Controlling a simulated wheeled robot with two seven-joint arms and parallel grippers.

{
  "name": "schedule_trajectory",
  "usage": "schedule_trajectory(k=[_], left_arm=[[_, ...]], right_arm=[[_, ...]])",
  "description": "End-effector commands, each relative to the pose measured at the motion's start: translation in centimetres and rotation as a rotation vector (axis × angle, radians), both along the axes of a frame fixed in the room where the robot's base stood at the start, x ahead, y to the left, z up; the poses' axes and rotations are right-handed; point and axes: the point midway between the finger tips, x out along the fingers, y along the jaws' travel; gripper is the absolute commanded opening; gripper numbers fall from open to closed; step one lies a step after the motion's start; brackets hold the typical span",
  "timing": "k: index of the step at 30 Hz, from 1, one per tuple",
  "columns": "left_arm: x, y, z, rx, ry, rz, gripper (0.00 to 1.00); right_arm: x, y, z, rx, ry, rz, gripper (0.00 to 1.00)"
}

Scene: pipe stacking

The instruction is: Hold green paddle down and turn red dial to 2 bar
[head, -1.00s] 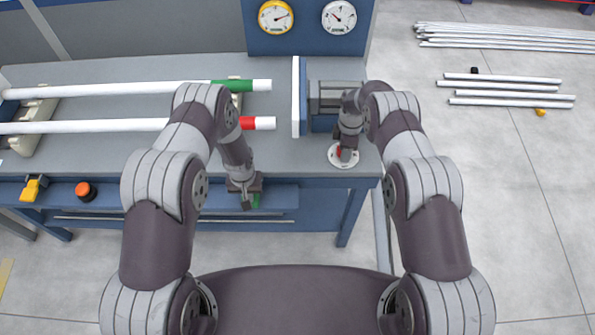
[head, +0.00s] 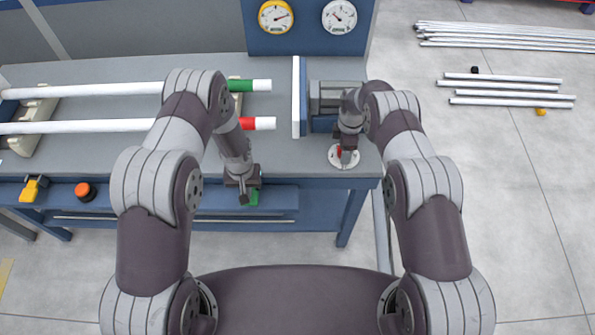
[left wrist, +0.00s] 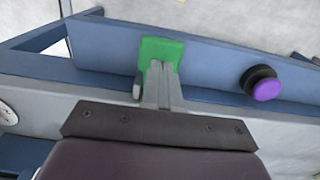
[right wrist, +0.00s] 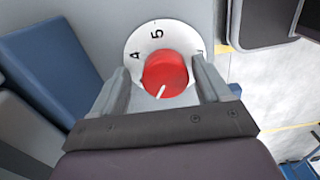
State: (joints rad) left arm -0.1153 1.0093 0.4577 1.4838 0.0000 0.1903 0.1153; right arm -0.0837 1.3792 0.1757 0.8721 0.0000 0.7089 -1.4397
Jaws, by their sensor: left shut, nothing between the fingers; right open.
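The green paddle (head: 254,197) is at the front edge of the bench, partly behind my left gripper (head: 244,199) in the head view. In the left wrist view the green paddle (left wrist: 160,49) lies just beyond the shut, empty fingertips (left wrist: 160,70); I cannot tell whether they touch it. The red dial (right wrist: 166,73) sits on a white scale plate (right wrist: 158,38) with dark figures, and its white pointer mark faces lower left in the right wrist view. My right gripper (right wrist: 165,88) is open, with one finger on each side of the dial. The head view shows the dial (head: 340,152) partly hidden.
A yellow gauge (head: 276,16) and a white gauge (head: 339,17) stand at the back. Two white pipes with green (head: 240,85) and red (head: 247,124) bands lie on the bench. An orange button (head: 85,191) is at the front left. A purple button (left wrist: 266,85) shows in the left wrist view.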

Motion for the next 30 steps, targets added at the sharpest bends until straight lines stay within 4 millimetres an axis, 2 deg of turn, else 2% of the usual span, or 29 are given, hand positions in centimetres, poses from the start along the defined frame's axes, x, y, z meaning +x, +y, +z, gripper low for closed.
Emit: schedule_trajectory(k=[5,15,24,26,30], left_arm=[[0.0,0.0,0.0,0.000,0.000,0.000,0.00],[0.0,0.0,0.0,0.000,0.000,0.000,0.00],[0.0,0.0,0.0,0.000,0.000,0.000,0.00],[0.0,0.0,0.0,0.000,0.000,0.000,0.00],[0.0,0.0,0.0,0.000,0.000,0.000,0.00]], right_arm=[[-0.1,0.0,0.0,0.000,0.003,0.000,0.77],[-0.1,0.0,3.6,-0.001,0.004,0.000,0.77],[-0.2,0.0,3.9,-0.001,0.006,-0.002,0.77],[-0.2,0.0,3.9,0.000,0.006,-0.054,0.77],[-0.2,0.0,3.9,0.001,0.005,-0.306,0.77]])
